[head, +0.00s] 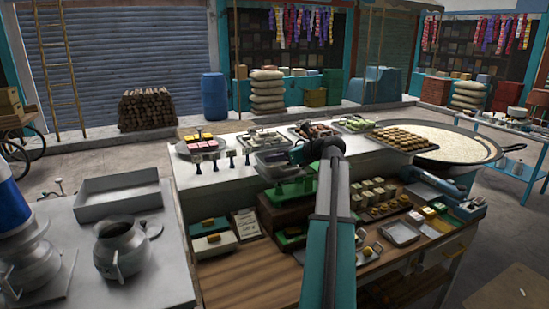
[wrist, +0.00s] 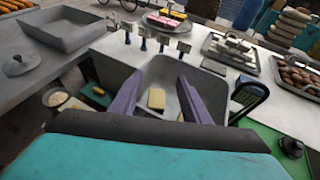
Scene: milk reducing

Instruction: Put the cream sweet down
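The cream sweet (wrist: 156,98) is a small pale yellow block. In the wrist view it lies in a grey metal pan (wrist: 164,68), between and beyond my two fingers. My gripper (wrist: 157,82) is open, with a clear gap on each side of the sweet. In the head view my gripper (head: 298,152) is over the right part of the pan (head: 268,168). The sweet cannot be made out there, and my arm covers part of the counter.
Trays of sweets stand on the white counter, including a pink and yellow one (head: 202,144) and a brown one (head: 404,136). Small label stands (head: 214,162) line the counter left of the pan. An empty grey tray (head: 118,198) and a metal pot (head: 120,248) are at left.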

